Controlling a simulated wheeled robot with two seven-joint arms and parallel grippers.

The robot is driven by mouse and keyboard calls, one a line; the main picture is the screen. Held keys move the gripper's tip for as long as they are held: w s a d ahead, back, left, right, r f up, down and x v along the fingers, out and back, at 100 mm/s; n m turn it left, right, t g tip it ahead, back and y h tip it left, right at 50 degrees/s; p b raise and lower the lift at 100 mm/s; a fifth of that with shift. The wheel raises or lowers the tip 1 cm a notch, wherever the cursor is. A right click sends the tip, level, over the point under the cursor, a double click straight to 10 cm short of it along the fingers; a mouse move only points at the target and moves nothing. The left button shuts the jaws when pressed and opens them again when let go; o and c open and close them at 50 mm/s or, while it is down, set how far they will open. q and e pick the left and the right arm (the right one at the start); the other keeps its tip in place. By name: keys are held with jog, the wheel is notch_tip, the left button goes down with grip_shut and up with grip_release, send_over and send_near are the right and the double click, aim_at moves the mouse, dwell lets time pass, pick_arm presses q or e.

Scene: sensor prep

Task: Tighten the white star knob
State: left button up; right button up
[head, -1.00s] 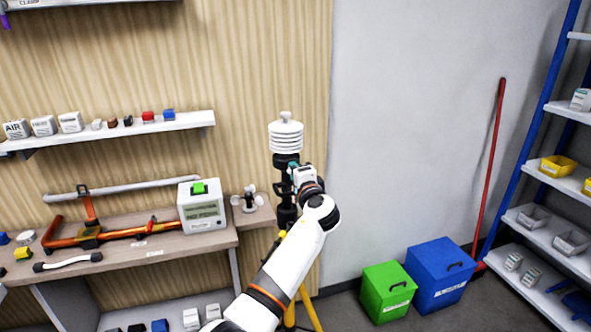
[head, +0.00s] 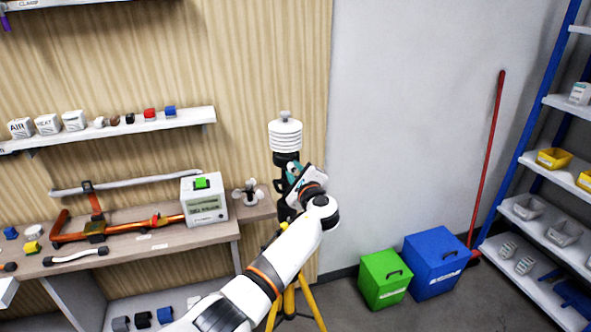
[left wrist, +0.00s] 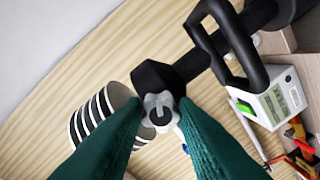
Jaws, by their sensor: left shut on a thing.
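The white star knob (left wrist: 157,106) sits on the black clamp (left wrist: 160,80) of the sensor stand in the left wrist view. My left gripper (left wrist: 160,116) has its two green fingers shut on the knob from either side. In the head view the left gripper (head: 296,178) is against the black post below the white louvred sensor (head: 285,134), and it hides the knob. The gripper looks tilted there. The louvred sensor also shows in the left wrist view (left wrist: 98,115). My right gripper is in neither view.
The stand has yellow tripod legs (head: 312,308). A white box with a green top (head: 205,199) and a small pale bladed instrument (head: 250,193) stand on the bench to the left. Green (head: 386,280) and blue (head: 434,262) bins are on the floor at right.

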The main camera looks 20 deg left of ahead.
pick_arm(q)
jog(key=shift+a+r, duration=0.1)
dwell(0.4)
jog(key=o, duration=1)
jog(key=shift+w, duration=0.1)
jog(key=b+v, duration=0.2)
jog(key=v, duration=1)
